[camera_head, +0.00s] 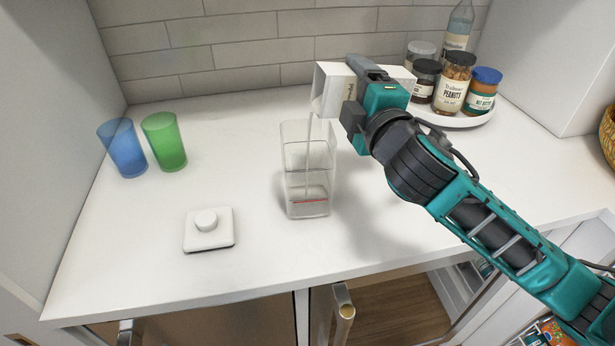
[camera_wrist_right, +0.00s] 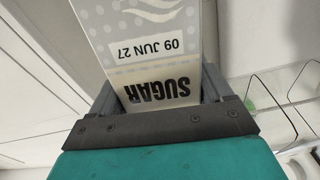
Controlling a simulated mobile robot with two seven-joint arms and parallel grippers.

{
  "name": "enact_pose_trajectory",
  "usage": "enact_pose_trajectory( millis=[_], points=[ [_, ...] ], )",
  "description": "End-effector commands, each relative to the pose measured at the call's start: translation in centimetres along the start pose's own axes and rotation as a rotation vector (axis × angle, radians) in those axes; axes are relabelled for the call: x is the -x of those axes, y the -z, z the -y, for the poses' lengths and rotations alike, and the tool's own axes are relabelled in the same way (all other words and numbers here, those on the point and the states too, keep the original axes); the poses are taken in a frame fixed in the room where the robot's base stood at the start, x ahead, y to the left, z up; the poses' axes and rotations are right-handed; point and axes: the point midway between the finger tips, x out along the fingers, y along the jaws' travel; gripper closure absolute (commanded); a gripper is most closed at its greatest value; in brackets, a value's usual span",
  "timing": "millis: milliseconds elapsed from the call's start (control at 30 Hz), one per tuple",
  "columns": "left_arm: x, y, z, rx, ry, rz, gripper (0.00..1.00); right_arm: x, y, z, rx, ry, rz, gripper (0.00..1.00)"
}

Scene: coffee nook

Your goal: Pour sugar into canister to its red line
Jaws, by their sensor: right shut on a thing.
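A clear canister (camera_head: 308,160) stands upright and open on the white counter, with a red line (camera_head: 310,200) low on its front. My right gripper (camera_head: 350,100) is shut on the white sugar carton (camera_head: 330,88), tipped on its side above the canister. A thin pale stream (camera_head: 308,150) falls from the carton's mouth into the canister. Sugar lies in the bottom; its level seems close to the red line, but I cannot tell exactly. In the right wrist view the carton (camera_wrist_right: 150,45), marked SUGAR, sits between the fingers (camera_wrist_right: 155,115). My left gripper is out of view.
A white lid with a knob (camera_head: 208,229) lies on the counter front left. Blue (camera_head: 122,148) and green (camera_head: 164,141) tumblers stand at the left. A round tray (camera_head: 462,121) with jars and a bottle is at the back right.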

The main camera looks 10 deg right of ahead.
Motion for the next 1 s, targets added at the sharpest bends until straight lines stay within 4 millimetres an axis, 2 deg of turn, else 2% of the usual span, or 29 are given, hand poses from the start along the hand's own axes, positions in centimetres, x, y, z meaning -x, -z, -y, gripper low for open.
enact_pose_trajectory(
  millis=[33, 367, 1000],
  points=[
    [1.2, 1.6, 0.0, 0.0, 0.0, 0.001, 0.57, 0.0, 0.3, -1.9, 0.013, -0.002, -0.002, 0.66],
    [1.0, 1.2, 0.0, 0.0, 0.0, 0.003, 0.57, 0.1, 0.3, -1.7, 0.018, -0.003, -0.002, 0.66],
    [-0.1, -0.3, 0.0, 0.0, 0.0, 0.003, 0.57, 1.9, -0.2, -1.5, 0.019, -0.002, -0.002, 0.66]
  ],
)
